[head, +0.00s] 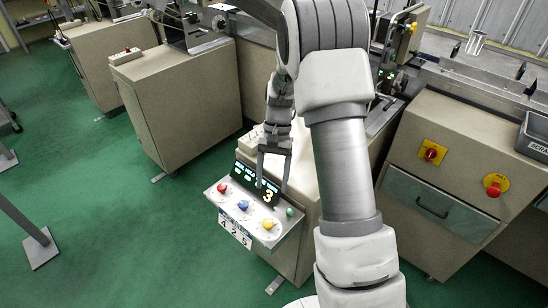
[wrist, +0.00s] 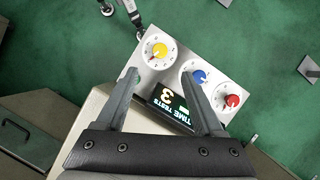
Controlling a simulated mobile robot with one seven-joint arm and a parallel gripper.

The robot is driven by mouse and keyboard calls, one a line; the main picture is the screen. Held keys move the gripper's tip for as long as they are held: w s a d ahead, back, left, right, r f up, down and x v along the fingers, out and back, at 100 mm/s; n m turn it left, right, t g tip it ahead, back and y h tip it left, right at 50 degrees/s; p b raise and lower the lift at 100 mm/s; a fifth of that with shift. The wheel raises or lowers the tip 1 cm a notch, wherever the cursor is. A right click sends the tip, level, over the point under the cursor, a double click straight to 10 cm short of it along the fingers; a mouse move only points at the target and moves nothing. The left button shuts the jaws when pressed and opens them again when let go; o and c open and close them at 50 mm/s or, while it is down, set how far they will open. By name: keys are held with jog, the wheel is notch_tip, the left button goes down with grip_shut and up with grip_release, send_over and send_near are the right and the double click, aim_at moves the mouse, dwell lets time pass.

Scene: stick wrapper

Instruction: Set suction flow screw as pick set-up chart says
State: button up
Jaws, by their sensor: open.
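A sloped control panel (head: 245,207) carries a red knob (head: 222,187), a blue knob (head: 242,205) and a yellow knob (head: 268,224). In the wrist view the yellow knob (wrist: 160,50), blue knob (wrist: 200,76) and red knob (wrist: 233,100) sit on white dials. I cannot read which is the suction flow screw. A card (head: 235,232) on the panel's front edge reads 4 2 5; its small heading is unreadable. The display (head: 243,178) shows a 3, its rest partly hidden by my gripper. My gripper (head: 272,187) is open and empty above the panel.
A green button (head: 290,212) is at the panel's right end. A beige cabinet (head: 195,105) stands at left; another (head: 440,150) at right bears a yellow-backed switch and stop button. The green floor (head: 110,220) left of the panel is mostly clear.

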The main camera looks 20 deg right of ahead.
jog(key=v, duration=0.6)
jog(key=shift+p, duration=0.3)
